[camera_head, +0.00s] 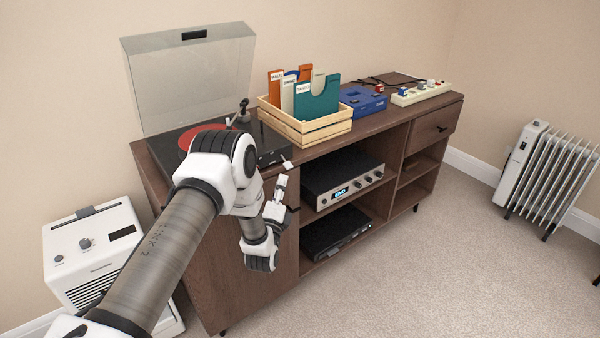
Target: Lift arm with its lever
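The turntable (270,150) sits on the left end of the wooden cabinet, its clear lid (190,75) raised. The tonearm's dark base (243,108) shows at the back right of the deck. I cannot make out the lever, nor whether the arm is raised. My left gripper (283,175) is at the deck's front right corner, pointing up toward it. Its fingers are too small to tell open from shut. A small pale piece shows just above them. My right gripper is out of view.
On the cabinet top (400,116), right of the turntable, stand a wooden crate (315,128) of records, a blue box (362,100) and a cream power strip (421,93). An amplifier (343,182) sits on a shelf below. A white appliance (95,250) stands left; a radiator (550,175) stands right.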

